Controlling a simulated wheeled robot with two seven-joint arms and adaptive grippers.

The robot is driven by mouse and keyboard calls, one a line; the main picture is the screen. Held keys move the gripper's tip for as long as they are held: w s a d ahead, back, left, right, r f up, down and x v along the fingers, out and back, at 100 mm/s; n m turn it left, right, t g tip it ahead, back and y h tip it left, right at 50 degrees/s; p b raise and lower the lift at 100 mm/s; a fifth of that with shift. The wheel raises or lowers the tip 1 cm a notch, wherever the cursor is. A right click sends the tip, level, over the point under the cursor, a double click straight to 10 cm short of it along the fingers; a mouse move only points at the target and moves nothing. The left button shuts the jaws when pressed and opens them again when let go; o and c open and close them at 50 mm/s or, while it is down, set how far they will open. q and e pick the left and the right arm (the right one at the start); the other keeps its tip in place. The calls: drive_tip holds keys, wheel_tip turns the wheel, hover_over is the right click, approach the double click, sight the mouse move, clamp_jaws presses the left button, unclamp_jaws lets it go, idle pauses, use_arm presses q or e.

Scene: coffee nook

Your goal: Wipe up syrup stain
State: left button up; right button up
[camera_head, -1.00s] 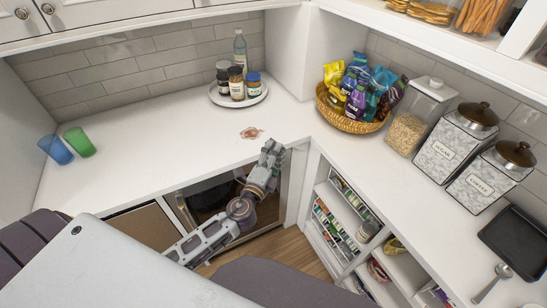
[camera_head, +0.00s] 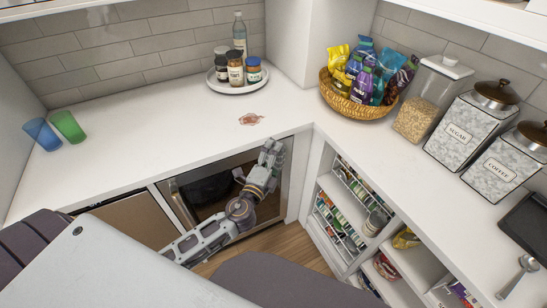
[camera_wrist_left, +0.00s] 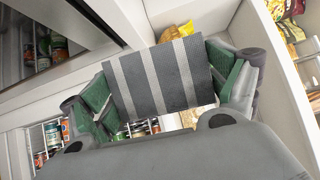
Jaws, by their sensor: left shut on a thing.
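The syrup stain (camera_head: 251,119) is a small reddish-brown patch on the white counter (camera_head: 170,125), near the corner in the head view. My left gripper (camera_head: 271,153) is in front of the counter's front edge, below and slightly right of the stain in the picture, apart from it. In the left wrist view, my left gripper (camera_wrist_left: 168,82) is shut on a dark grey cloth-like piece with light stripes (camera_wrist_left: 165,75), held between green-padded fingers. The head view does not clearly show this piece. My right gripper is not in view.
A white tray with jars and a bottle (camera_head: 237,88) stands behind the stain. A wicker basket of snack bags (camera_head: 357,107) is to the right, cups (camera_head: 42,134) far left. The counter around the stain is clear. Open shelves (camera_head: 345,205) lie below right.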

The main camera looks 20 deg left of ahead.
use_arm(q)
drive_tip(key=shift+s+f+b, duration=0.15)
drive_tip(key=shift+f+b, duration=2.15)
drive_tip(key=shift+b, duration=0.05)
wheel_tip(320, 180, down, 12)
drive_tip(key=s+b, duration=0.1)
drive_tip(key=b, duration=1.3)
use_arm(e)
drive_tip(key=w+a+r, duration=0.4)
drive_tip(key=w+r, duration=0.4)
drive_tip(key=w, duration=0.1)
use_arm(q)
drive_tip(key=w+d+r+m+g+h+p, duration=0.3)
drive_tip(key=d+r+m+g+h+p, duration=0.3)
drive_tip(key=d+r+h, duration=0.5)
drive_tip(key=m+p, duration=0.2)
drive_tip(key=m, duration=0.1)
drive_tip(key=shift+w+r+m+h, duration=0.2)
drive_tip(key=shift+r+m+h, duration=0.2)
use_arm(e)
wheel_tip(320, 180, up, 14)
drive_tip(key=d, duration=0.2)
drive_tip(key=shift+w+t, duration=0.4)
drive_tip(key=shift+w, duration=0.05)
